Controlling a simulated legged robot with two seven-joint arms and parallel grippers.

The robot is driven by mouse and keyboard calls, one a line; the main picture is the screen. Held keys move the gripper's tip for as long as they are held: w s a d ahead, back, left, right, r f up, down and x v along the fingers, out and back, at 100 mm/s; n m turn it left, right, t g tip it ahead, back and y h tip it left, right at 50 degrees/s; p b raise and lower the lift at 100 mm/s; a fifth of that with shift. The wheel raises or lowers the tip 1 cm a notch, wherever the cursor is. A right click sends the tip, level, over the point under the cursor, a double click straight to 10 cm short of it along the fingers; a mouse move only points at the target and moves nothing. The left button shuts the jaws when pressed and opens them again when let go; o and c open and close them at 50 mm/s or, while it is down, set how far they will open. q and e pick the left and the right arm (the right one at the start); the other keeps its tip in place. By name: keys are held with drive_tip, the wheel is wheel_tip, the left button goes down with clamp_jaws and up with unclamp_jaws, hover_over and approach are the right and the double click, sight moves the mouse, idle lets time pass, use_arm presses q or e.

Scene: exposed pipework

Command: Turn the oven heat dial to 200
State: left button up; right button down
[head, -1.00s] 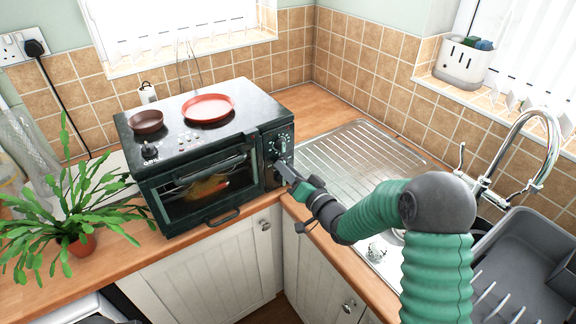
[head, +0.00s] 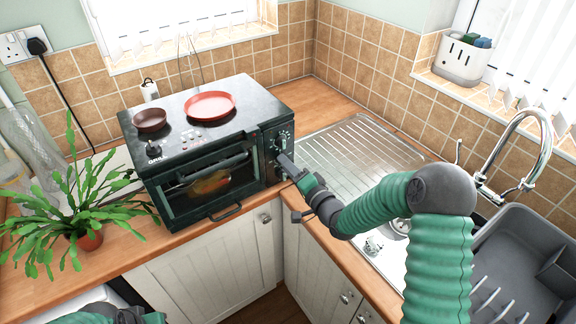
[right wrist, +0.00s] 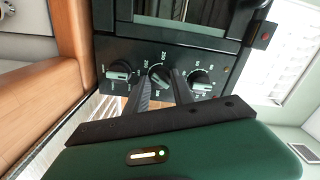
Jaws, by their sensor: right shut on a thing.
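The black oven (head: 205,150) stands on the wooden counter, its control panel (head: 278,143) on the right of its front. In the right wrist view the panel shows three dials in a row. The middle dial (right wrist: 158,74), with numbers such as 200 and 250 around it, sits between the fingers of my right gripper (right wrist: 160,82). The gripper is shut on this dial. Its exact pointer setting is too small to read. In the head view my right gripper (head: 284,160) covers the panel's lower part. Part of my left gripper (head: 130,316) shows at the bottom edge; its fingers are unclear.
Dials flank the held one on the left (right wrist: 118,73) and right (right wrist: 200,82), close to the fingers. A red pan (head: 210,105) and a brown dish (head: 150,120) sit on the oven. A potted plant (head: 88,240) stands left, the sink drainer (head: 355,155) right.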

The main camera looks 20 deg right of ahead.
drive_tip(key=shift+s+a+f, duration=0.1)
drive_tip(key=shift+f, duration=0.25)
drive_tip(key=c, duration=1.1)
unclamp_jaws()
drive_tip(key=shift+r, duration=0.15)
drive_tip(key=v, duration=1.6)
drive_tip(key=shift+s+d+b, duration=0.2)
drive_tip(key=shift+s+b, duration=0.05)
drive_tip(key=shift+b, duration=0.15)
